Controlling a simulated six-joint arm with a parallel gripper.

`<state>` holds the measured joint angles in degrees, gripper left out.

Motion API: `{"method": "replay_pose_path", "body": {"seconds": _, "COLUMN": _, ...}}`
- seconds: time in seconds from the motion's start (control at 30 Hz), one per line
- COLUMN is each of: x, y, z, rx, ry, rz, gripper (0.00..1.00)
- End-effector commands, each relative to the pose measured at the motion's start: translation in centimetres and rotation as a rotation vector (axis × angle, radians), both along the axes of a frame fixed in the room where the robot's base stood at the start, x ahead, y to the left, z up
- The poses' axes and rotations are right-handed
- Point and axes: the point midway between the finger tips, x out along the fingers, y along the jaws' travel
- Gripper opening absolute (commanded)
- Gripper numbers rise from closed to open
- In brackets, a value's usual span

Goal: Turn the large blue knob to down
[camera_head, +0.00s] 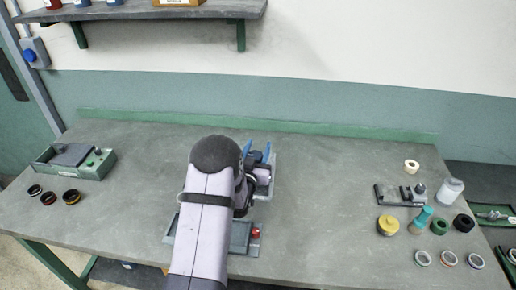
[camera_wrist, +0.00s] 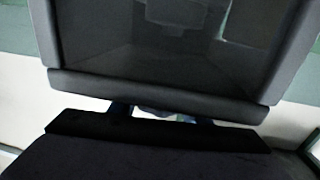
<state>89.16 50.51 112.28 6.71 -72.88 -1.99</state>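The grinder (camera_head: 240,236) stands in the middle of the bench, and my arm covers much of it. Blue parts (camera_head: 267,151) stick up at its back, just beyond the dark end of my arm; I cannot tell whether they are the large blue knob. My gripper is mostly hidden behind my arm in the head view, close to these blue parts. In the wrist view a dark housing fills most of the picture, with small bluish bits (camera_wrist: 186,118) in a narrow gap. Contact, the knob's direction and the finger opening cannot be made out.
A red button (camera_head: 256,233) sits at the grinder's front right. A green tray (camera_head: 100,164) and several dark rings (camera_head: 71,197) lie at the left. At the right are a grey fixture (camera_head: 400,196), a white bottle (camera_head: 450,190), a yellow-topped pot (camera_head: 388,225) and several rings.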

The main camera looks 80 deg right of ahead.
Motion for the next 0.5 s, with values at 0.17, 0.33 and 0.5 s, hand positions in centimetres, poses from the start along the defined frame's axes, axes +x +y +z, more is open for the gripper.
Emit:
{"method": "replay_pose_path", "body": {"seconds": 0.17, "x": -0.04, "y": -0.03, "z": -0.19, "rx": -0.004, "ry": 0.000, "rz": -0.026, "gripper": 0.21}}
{"method": "replay_pose_path", "body": {"seconds": 0.33, "x": -0.19, "y": 0.03, "z": -0.04, "rx": -0.002, "ry": 0.000, "rz": -0.059, "gripper": 0.21}}
{"method": "replay_pose_path", "body": {"seconds": 0.5, "x": -0.23, "y": 0.03, "z": 0.07, "rx": -0.001, "ry": 0.000, "rz": -0.060, "gripper": 0.21}}
